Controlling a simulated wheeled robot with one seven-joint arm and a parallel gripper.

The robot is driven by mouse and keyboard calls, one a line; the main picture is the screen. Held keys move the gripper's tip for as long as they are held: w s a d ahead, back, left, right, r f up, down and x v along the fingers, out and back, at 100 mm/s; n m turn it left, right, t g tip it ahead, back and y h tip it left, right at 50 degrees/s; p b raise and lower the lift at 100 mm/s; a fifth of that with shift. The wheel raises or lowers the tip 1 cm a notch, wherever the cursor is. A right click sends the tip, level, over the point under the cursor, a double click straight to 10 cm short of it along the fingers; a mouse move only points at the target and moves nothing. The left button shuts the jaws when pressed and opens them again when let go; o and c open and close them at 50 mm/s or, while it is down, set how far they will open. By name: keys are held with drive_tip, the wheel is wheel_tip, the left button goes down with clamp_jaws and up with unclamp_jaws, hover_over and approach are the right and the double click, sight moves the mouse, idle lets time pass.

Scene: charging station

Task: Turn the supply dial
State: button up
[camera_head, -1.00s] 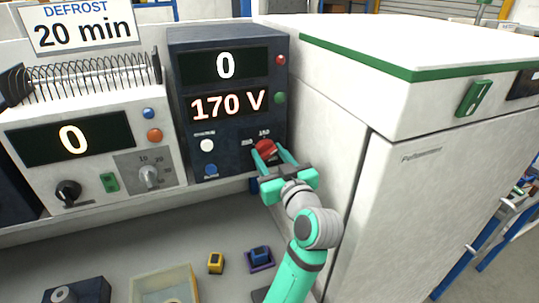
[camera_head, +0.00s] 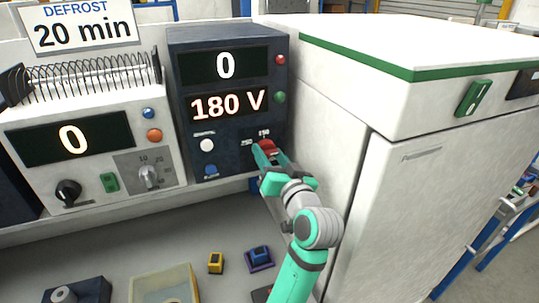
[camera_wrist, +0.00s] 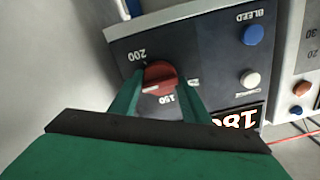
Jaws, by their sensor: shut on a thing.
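The supply dial (camera_head: 266,148) is a red knob at the lower right of the dark supply unit (camera_head: 182,110). The unit's upper display (camera_head: 225,64) reads 0 and its lower display (camera_head: 228,104) reads 180 V. My gripper (camera_head: 268,160) is shut on the dial, with one finger on each side. In the wrist view the red dial (camera_wrist: 160,78) sits between the fingertips of my gripper (camera_wrist: 160,90), and marks 200 and 150 show around it. The gripper partly hides the dial in the head view.
A white cabinet (camera_head: 435,210) stands close to the right of my arm. A grey unit (camera_head: 100,160) with a coil on top stands at the left. A yellow block (camera_head: 216,263), a blue part (camera_head: 258,256) and a tray (camera_head: 140,285) lie on the bench below.

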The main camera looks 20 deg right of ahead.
drive_tip(key=shift+d, duration=0.1)
idle(0.4)
drive_tip(key=o, duration=1)
drive_tip(key=shift+o, duration=0.2)
drive_tip(key=s, duration=1.1)
drive_tip(key=shift+d, duration=0.15)
